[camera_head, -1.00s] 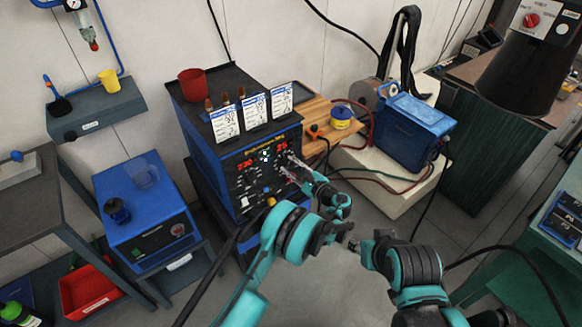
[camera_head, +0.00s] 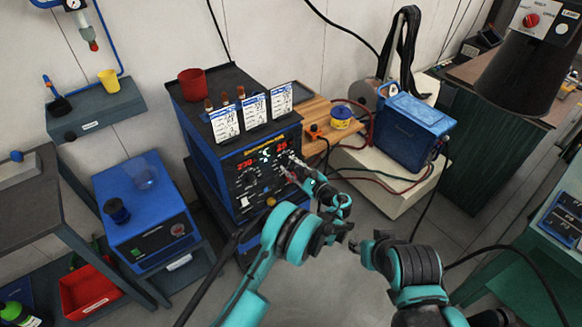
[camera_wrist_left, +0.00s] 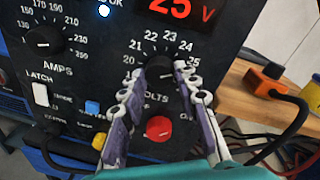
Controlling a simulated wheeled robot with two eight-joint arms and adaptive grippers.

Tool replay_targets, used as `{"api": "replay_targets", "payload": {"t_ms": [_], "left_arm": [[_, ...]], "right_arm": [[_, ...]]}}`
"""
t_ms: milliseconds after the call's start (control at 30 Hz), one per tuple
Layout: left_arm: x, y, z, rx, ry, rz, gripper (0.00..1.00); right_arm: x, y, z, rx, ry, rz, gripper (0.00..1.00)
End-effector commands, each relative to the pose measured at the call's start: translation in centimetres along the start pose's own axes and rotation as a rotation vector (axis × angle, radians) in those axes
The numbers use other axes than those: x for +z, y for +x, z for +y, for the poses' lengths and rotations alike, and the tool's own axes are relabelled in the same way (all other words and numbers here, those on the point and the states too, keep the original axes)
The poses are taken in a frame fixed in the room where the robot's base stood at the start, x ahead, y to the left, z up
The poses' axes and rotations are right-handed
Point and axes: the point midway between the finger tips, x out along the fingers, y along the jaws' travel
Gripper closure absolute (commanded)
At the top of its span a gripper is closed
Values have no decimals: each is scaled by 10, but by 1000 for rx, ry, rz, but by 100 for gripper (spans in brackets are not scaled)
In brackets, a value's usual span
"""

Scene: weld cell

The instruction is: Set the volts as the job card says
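The welder (camera_head: 215,155) is a blue box with a black front panel. Its volts display (camera_wrist_left: 180,8) reads 25 in the left wrist view. The volts knob (camera_wrist_left: 162,72) is black, under a scale with marks from 20 to 25. My left gripper (camera_wrist_left: 163,80) has one finger at each side of this knob and appears shut on it; in the head view the left gripper (camera_head: 290,172) is at the panel's right side. Three white cards (camera_head: 254,110) stand on the welder's top front edge, their writing too small to read. My right gripper (camera_head: 354,246) points left, away from the panel, its fingers unclear.
The amps knob (camera_wrist_left: 43,42) is left of the volts knob. A red button (camera_wrist_left: 159,128) sits below, between my fingers. A white switch (camera_wrist_left: 40,94), blue button (camera_wrist_left: 92,107) and yellow button (camera_wrist_left: 99,141) are left. An orange plug with cable (camera_wrist_left: 266,82) is right.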

Motion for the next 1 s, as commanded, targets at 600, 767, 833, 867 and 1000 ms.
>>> {"api": "replay_targets", "payload": {"t_ms": [600, 767, 833, 867, 1000], "left_arm": [[0, -33, -1, -3, 0, 1, 49], [0, -59, 0, -1, 0, 1, 49], [-1, -67, -1, -2, 0, 1, 49], [0, -70, -1, -1, 0, 1, 49], [0, -75, 0, 1, 0, 0, 49]], "right_arm": [[0, 0, 0, 0, 0, 0, 60], [0, 0, 0, 0, 0, 0, 60], [0, 0, 0, 0, 0, 0, 60], [0, 0, 0, 0, 0, 0, 60], [0, 0, 0, 0, 0, 0, 60]]}}
